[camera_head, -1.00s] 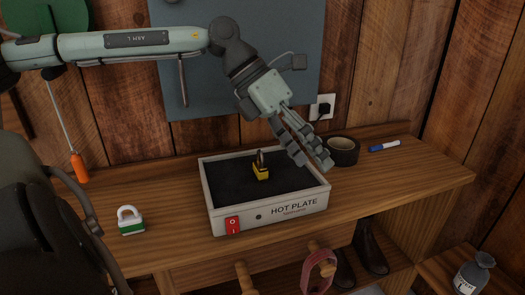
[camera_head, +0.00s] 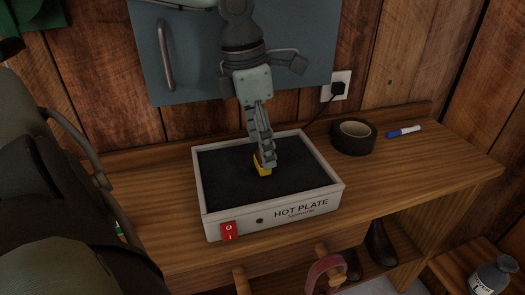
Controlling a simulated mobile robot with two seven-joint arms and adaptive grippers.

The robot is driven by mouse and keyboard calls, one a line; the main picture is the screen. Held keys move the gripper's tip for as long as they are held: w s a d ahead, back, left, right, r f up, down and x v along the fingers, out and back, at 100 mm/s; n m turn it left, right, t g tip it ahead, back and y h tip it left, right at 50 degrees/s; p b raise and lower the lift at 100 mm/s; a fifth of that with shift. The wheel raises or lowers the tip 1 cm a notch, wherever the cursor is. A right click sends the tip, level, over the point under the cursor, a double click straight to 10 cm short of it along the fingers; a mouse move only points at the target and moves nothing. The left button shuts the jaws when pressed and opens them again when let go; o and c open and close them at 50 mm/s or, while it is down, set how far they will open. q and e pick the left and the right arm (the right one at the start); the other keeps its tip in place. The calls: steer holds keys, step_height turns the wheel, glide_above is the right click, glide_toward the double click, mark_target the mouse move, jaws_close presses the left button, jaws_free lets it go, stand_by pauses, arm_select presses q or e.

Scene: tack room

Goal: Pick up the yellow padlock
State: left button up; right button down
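The yellow padlock (camera_head: 262,168) is on the black top of the hot plate (camera_head: 272,215), near its middle. My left gripper (camera_head: 266,160) points down from above, with its fingers at the padlock and covering much of it, including the shackle. The fingers overlap from this side, so I cannot tell whether they are closed on the padlock. The padlock appears to be still on the plate. My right gripper is not in view.
The hot plate has a raised pale rim and a red switch (camera_head: 229,231). Black tape (camera_head: 353,137) and a blue marker (camera_head: 404,131) lie to its right on the wooden bench (camera_head: 420,180). A dark saddle-like shape (camera_head: 60,200) blocks the left, nearly hiding a green-and-white padlock (camera_head: 118,229).

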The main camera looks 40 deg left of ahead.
arm_select(q)
steer(key=shift+w+d+f, duration=0.1)
steer(key=shift+w+f, duration=0.1)
steer(key=shift+f, duration=0.75)
steer(key=shift+c, duration=0.3)
jaws_close()
steer(key=shift+r, duration=0.1)
